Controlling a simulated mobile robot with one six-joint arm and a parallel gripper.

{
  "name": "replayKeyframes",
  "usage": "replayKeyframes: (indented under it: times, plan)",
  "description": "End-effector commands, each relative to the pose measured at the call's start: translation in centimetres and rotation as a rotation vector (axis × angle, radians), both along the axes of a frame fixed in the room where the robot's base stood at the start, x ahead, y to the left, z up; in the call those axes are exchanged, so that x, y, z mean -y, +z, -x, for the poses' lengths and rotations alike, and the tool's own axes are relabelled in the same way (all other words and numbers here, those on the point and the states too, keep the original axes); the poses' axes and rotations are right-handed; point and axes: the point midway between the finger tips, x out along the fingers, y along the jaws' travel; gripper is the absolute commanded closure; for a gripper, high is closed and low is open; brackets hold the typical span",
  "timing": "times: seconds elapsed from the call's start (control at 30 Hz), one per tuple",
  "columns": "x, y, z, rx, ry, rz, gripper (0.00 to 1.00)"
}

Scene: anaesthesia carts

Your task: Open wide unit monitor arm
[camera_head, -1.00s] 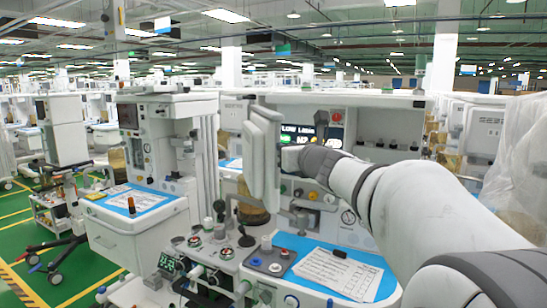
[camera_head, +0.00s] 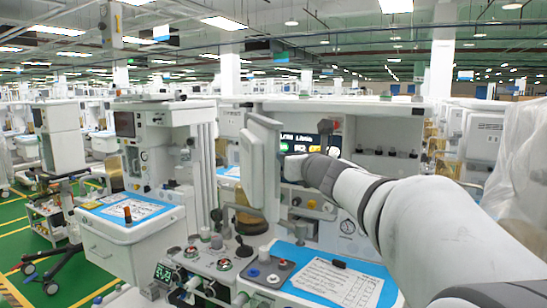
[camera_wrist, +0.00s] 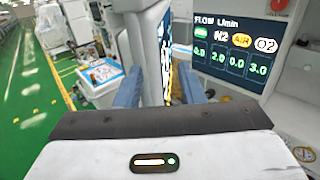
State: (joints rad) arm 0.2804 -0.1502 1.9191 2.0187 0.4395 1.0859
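The wide unit's monitor (camera_head: 258,165) is a white upright panel, seen nearly edge-on in the head view, standing above the unit's left part on its support arm. In the wrist view, a pale upright panel, which looks like the monitor (camera_wrist: 150,50), stands between and beyond my gripper's fingers. My gripper (camera_wrist: 161,88) has two blue fingers spread apart, with a gap between them. I cannot tell whether either finger touches the panel. In the head view, my wrist is just right of the monitor and the fingers are hidden.
A lit flow display (camera_head: 306,143) is close behind my wrist. The unit's blue worktop (camera_head: 300,255) holds a paper sheet (camera_head: 337,283) below my arm. Another cart (camera_head: 130,235) stands to the left. Green floor (camera_wrist: 35,120) is clear at far left.

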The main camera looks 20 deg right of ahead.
Motion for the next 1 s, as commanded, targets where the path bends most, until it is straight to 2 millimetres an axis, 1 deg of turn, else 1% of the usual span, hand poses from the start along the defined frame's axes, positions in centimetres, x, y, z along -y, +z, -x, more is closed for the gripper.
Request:
replayKeyframes:
  times: [0.03,0.13,1.0]
  plan:
    - [-0.2,-0.5,0.2,-0.007,-0.001,0.000,0.66]
    - [-0.6,-0.6,0.8,-0.009,0.000,0.000,0.66]
    - [-3.9,-0.5,6.1,-0.006,0.000,0.003,0.66]
